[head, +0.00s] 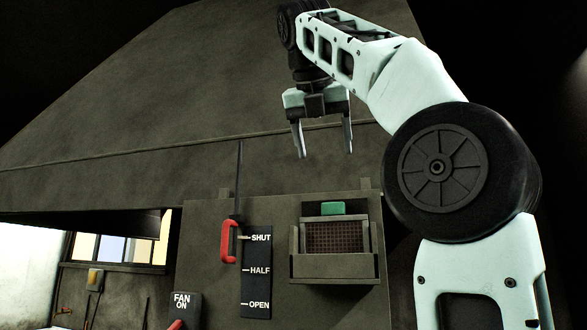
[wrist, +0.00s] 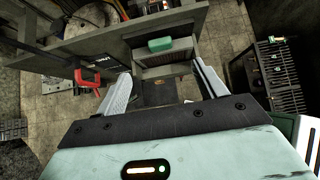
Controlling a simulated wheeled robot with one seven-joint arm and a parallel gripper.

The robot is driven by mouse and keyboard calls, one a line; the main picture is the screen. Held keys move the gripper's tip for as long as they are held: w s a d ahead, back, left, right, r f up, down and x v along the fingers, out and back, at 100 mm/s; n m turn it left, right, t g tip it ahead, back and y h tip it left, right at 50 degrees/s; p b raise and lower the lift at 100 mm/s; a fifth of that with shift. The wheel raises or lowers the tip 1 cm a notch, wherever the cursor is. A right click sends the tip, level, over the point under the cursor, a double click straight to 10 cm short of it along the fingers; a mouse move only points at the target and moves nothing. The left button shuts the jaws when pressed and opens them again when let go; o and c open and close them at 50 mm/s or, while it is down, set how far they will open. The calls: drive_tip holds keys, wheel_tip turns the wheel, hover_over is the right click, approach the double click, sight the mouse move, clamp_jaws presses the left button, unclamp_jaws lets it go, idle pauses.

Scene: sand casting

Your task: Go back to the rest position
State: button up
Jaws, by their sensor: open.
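My gripper (head: 322,150) hangs fingers down in the head view, in front of the grey sloping hood and above the grey panel. Its two fingers are apart with nothing between them. In the wrist view my gripper (wrist: 162,88) also shows open and empty, with the panel's front and the floor beyond the fingers. It touches nothing that I can see.
The grey panel (head: 210,280) carries a red handle (head: 229,242) beside the SHUT mark and a box holder with a green-tabbed mesh filter (head: 338,237). A FAN ON switch plate (head: 182,305) is lower left. A dark slatted rack (wrist: 280,75) stands right in the wrist view.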

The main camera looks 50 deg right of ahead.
drive_tip(key=w+a+f+m+y+b, duration=0.1)
drive_tip(key=w+a+f+y+b, duration=0.15)
drive_tip(key=w+a+f, duration=0.55)
drive_tip(key=w+a+f+t+y+b, duration=0.15)
drive_tip(key=w+f+b, duration=0.25)
drive_tip(key=f, duration=0.8)
drive_tip(key=w+a+f+m+y+b, duration=0.1)
drive_tip(key=w+a+f+b, duration=0.3)
drive_tip(key=f, duration=0.7)
drive_tip(key=s+a+f+m+g+y+b, duration=0.1)
drive_tip(key=a+f+m+b, duration=0.1)
drive_tip(key=a+f, duration=0.7)
drive_tip(key=a+f+m+g+y+b, duration=0.15)
drive_tip(key=a+f, duration=0.25)
drive_tip(key=f, duration=0.8)
drive_tip(key=s+a+f+m+b, duration=0.1)
drive_tip(key=s+f+m+b, duration=0.1)
drive_tip(key=s+f, duration=0.4)
drive_tip(key=s+a+f+m+g+y+b, duration=0.1)
drive_tip(key=s+f, duration=0.5)
drive_tip(key=f, duration=0.7)
drive_tip(key=s+a+f+m+g+b, duration=0.1)
drive_tip(key=s+a+f+m+b, duration=0.2)
drive_tip(key=s+f+m, duration=0.3)
wheel_tip(320, 180, down, 4)
drive_tip(key=shift+s+a+r+b, duration=0.15)
drive_tip(key=shift+s+a+b, duration=0.15)
drive_tip(key=shift+b, duration=0.45)
